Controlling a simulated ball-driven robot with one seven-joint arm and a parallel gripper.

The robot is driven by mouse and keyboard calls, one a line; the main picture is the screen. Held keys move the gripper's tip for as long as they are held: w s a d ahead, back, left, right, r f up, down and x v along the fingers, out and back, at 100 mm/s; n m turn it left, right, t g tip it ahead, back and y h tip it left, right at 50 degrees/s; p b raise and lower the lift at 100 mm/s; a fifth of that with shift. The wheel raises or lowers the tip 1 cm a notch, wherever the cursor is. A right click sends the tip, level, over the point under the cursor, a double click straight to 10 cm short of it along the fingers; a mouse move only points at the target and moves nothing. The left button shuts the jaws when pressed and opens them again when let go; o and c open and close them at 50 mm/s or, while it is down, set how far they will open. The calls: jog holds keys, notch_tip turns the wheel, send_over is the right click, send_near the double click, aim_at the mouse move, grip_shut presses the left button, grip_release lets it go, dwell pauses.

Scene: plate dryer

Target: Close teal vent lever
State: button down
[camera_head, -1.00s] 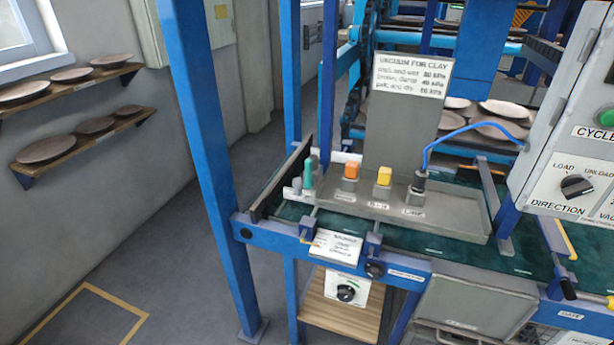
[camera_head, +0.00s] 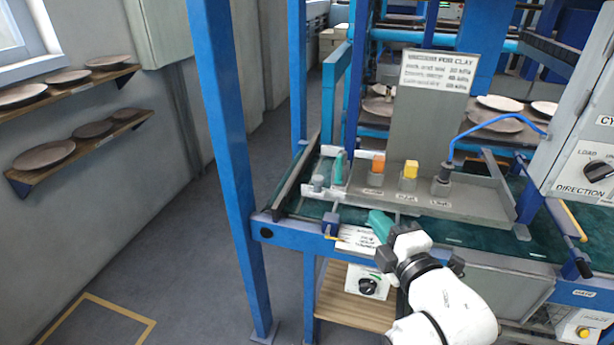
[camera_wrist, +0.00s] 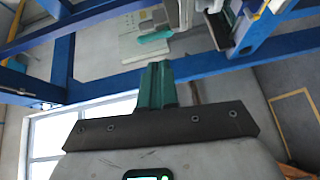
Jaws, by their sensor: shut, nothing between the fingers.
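The teal lever (camera_head: 338,168) stands roughly upright on a pale mount at the left end of the grey tray on the dryer frame. In the wrist view, a teal piece (camera_wrist: 155,37) by a pale block is probably this lever, but I cannot be sure. My gripper (camera_head: 377,218) has teal fingers. It is shut and empty, in front of the tray, to the right of and nearer than the lever, and apart from it. In the wrist view, the closed fingers (camera_wrist: 157,70) point toward the blue frame.
An orange plug (camera_head: 378,163), a yellow plug (camera_head: 410,169) and a socket with a blue hose (camera_head: 452,146) stand in the grey tray (camera_head: 470,207). A blue post (camera_head: 229,150) rises at the left. Open floor (camera_head: 190,270) lies left of the frame.

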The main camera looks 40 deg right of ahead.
jog(key=r, duration=0.1)
jog(key=p, duration=0.3)
send_near(340, 167)
jog(key=shift+n+t, duration=0.3)
jog(key=x, duration=0.7)
jog(key=shift+s+d+f, duration=0.1)
jog(key=shift+f, duration=0.2)
jog(key=shift+r+n, duration=0.1)
jog(key=shift+n, duration=0.2)
